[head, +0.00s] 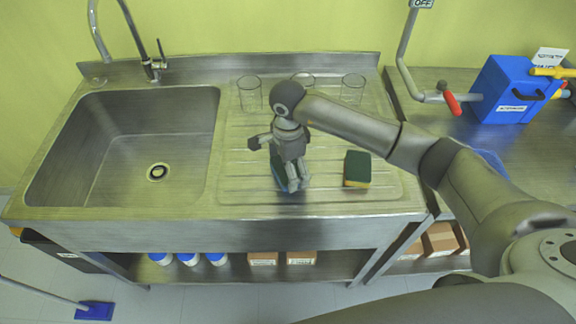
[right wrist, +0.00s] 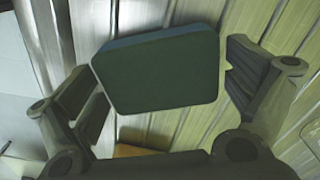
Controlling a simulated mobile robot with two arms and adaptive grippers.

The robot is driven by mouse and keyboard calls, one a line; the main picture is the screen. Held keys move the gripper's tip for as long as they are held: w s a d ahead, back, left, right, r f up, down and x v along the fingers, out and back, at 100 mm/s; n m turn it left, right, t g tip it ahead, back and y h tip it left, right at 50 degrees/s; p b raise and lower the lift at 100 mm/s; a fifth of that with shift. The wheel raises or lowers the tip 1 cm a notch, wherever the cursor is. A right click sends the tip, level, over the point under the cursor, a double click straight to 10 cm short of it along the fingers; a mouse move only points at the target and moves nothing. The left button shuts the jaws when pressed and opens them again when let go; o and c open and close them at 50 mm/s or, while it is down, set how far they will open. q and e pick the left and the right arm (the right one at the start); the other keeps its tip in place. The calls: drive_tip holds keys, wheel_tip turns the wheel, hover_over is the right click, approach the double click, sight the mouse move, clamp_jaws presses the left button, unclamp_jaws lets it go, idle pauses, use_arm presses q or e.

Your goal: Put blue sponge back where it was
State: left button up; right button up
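A blue sponge (head: 278,172) lies on the ribbed steel drainboard, partly hidden behind my right gripper (head: 293,184) in the head view. In the right wrist view the sponge (right wrist: 160,70) shows as a dark blue-green block between the two fingers. My right gripper (right wrist: 165,90) is open, with a finger on each side of the sponge and narrow gaps visible between them. A green and yellow sponge (head: 357,169) lies on the drainboard to the right of the gripper. My left gripper is in neither view.
Several glass beakers stand at the back of the drainboard, one at its left (head: 249,93) and one at its right (head: 352,89). An empty sink (head: 120,145) is to the left. A blue box (head: 503,90) stands on the right-hand counter. The drainboard's front strip is clear.

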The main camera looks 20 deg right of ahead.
drive_tip(key=shift+r, duration=0.15)
wheel_tip(320, 180, up, 12)
drive_tip(key=b, duration=0.3)
idle(0.4)
idle(0.4)
